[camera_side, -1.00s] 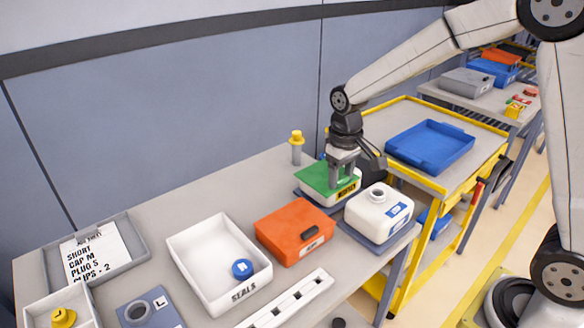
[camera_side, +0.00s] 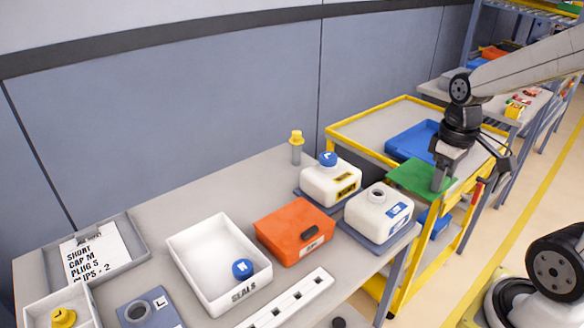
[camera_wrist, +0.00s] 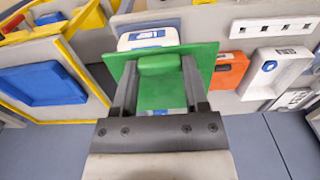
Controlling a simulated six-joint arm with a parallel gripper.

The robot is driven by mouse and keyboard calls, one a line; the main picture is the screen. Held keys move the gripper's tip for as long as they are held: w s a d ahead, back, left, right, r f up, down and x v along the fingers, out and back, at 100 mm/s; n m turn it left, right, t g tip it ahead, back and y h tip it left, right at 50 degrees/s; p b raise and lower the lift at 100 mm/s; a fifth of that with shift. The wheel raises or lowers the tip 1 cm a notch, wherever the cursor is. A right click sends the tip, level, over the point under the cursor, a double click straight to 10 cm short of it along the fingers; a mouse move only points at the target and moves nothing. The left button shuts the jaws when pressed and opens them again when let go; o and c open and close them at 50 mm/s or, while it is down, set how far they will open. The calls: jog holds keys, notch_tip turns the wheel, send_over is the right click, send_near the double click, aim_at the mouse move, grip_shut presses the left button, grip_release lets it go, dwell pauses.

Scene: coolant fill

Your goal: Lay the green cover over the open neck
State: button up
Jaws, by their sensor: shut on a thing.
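My gripper (camera_side: 441,172) is shut on the green cover (camera_side: 408,176) and holds it raised, to the right of the white tanks, in front of the cart's blue tray in the side view. In the wrist view the fingers grip the cover's raised green block (camera_wrist: 160,65). The front white tank (camera_side: 372,218) has an open, uncovered neck (camera_side: 377,194) and a blue label. The back white tank (camera_side: 330,185) has a blue cap (camera_side: 328,158) on its neck. In the wrist view the cover partly hides a white tank (camera_wrist: 148,37).
An orange box (camera_side: 294,230) stands left of the front tank. A white seals bin (camera_side: 190,262) holds a blue cap. A yellow-topped bottle (camera_side: 296,148) stands behind. A yellow-framed cart (camera_side: 375,117) carries a blue tray (camera_side: 408,142).

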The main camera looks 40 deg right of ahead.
aim_at(418, 166)
jog(key=shift+s+d, duration=0.1)
jog(key=shift+s, duration=0.7)
jog(key=shift+w, duration=0.1)
jog(key=w+f, duration=0.1)
jog(key=w, duration=0.1)
jog(key=w+d+f, duration=0.1)
jog(key=w, duration=0.2)
jog(key=w+d+f, duration=0.1)
jog(key=w+f, duration=0.1)
jog(key=w, duration=0.1)
jog(key=shift+w+d, duration=0.15)
jog(key=shift+d, duration=0.1)
jog(key=w+f, duration=0.2)
jog(key=w+d+f, duration=0.1)
jog(key=f, duration=0.1)
jog(key=shift+w+f, duration=0.2)
jog(key=shift+w, duration=0.15)
jog(key=shift+w+d+f, duration=0.2)
jog(key=shift+w+f, duration=0.2)
jog(key=shift+f, duration=0.05)
jog(key=shift+f, duration=0.15)
jog(key=shift+w+f, duration=0.2)
jog(key=shift+f, duration=1.5)
jog(key=shift+f, duration=0.15)
